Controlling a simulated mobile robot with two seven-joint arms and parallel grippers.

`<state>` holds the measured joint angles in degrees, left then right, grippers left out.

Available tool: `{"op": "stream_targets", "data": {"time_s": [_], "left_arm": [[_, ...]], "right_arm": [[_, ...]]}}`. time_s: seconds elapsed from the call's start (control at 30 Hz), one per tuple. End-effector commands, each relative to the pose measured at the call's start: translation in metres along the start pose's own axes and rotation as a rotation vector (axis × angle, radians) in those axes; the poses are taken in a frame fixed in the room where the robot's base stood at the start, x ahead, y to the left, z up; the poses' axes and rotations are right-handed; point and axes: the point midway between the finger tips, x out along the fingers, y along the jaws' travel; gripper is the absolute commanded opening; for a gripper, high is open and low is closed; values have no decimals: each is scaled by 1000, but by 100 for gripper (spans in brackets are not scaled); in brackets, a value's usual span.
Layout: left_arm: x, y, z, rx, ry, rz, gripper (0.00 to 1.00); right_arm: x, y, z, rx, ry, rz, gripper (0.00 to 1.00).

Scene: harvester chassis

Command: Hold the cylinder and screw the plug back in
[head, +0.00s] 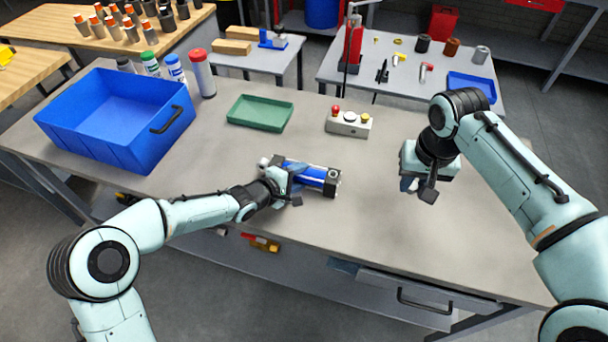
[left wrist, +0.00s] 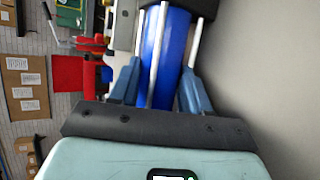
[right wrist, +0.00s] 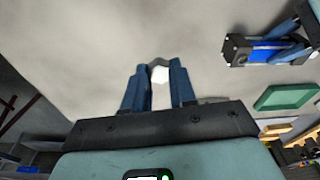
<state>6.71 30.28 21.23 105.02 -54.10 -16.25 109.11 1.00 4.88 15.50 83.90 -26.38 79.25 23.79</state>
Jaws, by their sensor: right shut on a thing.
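The blue cylinder (head: 314,178) lies on its side on the grey workbench, with dark end blocks and silver rods along its body. My left gripper (head: 296,184) is at the cylinder's left part. In the left wrist view its fingers stand on either side of the blue barrel (left wrist: 172,50); whether they press on it I cannot tell. My right gripper (head: 408,184) is in the air to the right of the cylinder, apart from it. In the right wrist view it is shut on a small whitish plug (right wrist: 160,74) between its fingertips. The plug's hole is not clear.
A blue bin (head: 118,115), a green tray (head: 260,112) and a button box (head: 349,122) stand on the bench behind the cylinder. Several bottles (head: 202,74) stand beside the bin. The bench around my right gripper is clear.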

Motion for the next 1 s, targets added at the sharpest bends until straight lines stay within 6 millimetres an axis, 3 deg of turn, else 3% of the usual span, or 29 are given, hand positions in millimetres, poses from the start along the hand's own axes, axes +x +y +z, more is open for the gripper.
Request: {"op": "stream_targets", "data": {"time_s": [0.4, 0.57, 0.77, 1.0], "left_arm": [[-1, 8, 2, 5, -3, 15, 0], [-8, 21, 3, 4, -1, 16, 0], [-25, 58, 10, 6, -1, 18, 0], [-51, 115, 20, 7, 0, 20, 0]], "right_arm": [[-1, 0, 0, 0, 1, 0, 0], [-8, 0, -2, 0, 3, -1, 0], [-31, -1, -9, 0, 12, -2, 0], [-72, -2, -23, 1, 34, -6, 0]]}}
